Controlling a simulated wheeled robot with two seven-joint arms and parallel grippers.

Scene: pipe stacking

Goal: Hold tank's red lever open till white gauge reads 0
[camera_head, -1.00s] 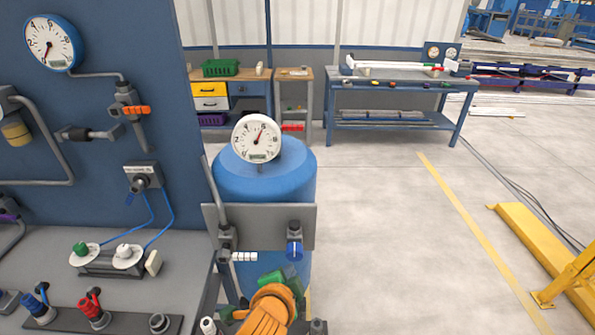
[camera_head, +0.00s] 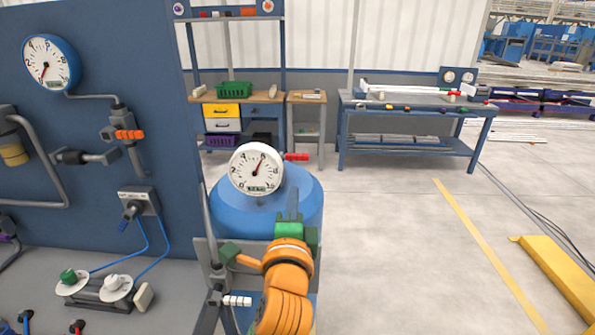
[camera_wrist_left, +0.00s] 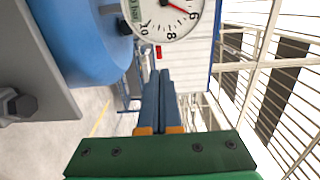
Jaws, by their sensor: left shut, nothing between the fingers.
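The white gauge (camera_head: 256,168) stands on top of the blue tank (camera_head: 305,187); its red needle points up and slightly right, well away from 0. The gauge also shows at the top of the left wrist view (camera_wrist_left: 165,14), needle near 6. The red lever (camera_head: 297,157) sticks out to the right from behind the gauge; a small red piece of it shows below the gauge in the left wrist view (camera_wrist_left: 158,52). My left gripper (camera_head: 293,190) is shut and empty, its blue fingers pointing up in front of the tank, below and apart from the lever. My right gripper is out of view.
A blue panel (camera_head: 110,190) with pipes and another gauge (camera_head: 51,63) stands left. A grey plate (camera_head: 205,255) with a white-handled valve (camera_head: 237,301) is in front of the tank, partly hidden by my arm. Benches stand behind.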

